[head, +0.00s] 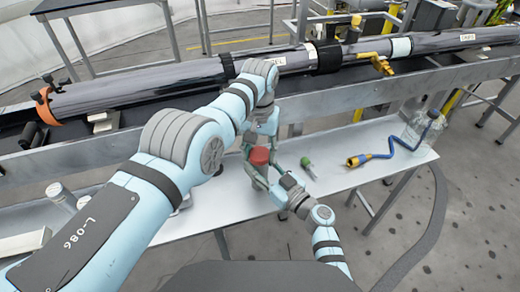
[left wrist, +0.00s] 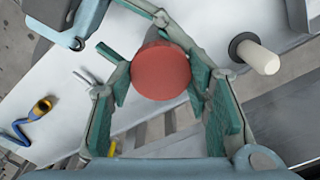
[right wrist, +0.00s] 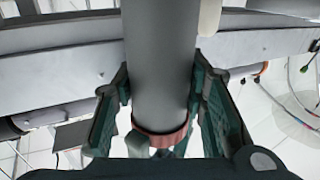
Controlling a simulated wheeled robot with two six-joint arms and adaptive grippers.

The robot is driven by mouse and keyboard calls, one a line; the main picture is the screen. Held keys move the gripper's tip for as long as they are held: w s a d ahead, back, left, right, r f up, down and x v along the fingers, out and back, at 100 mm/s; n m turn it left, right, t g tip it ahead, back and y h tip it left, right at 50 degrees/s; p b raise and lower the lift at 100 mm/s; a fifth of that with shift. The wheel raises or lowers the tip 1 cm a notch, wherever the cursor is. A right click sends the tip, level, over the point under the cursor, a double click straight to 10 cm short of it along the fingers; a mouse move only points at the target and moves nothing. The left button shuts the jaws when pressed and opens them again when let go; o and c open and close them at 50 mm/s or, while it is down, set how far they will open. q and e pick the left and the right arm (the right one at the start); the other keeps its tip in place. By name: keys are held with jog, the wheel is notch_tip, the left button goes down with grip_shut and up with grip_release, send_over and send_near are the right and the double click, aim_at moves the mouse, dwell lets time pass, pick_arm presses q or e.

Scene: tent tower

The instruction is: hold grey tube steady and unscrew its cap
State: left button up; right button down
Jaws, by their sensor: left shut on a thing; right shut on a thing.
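The red cap (head: 259,156) shows in the head view above the white bench, between my two grippers. In the left wrist view the round red cap (left wrist: 161,71) sits between the fingers of my left gripper (left wrist: 160,75), which is shut on it. The grey tube (right wrist: 160,65) fills the middle of the right wrist view, with the red cap (right wrist: 160,139) at its lower end in that picture. My right gripper (right wrist: 162,82) is shut on the tube's sides. In the head view the tube is mostly hidden by the grippers and cap.
On the white bench (head: 330,200), a small green-topped item (head: 307,164) lies right of the grippers. Further right are a blue hose with a brass end (head: 358,160) and a clear bottle (head: 424,125). A long dark tube (head: 140,92) on a metal rail runs behind.

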pick_arm(q)
jog(key=o, duration=1.3)
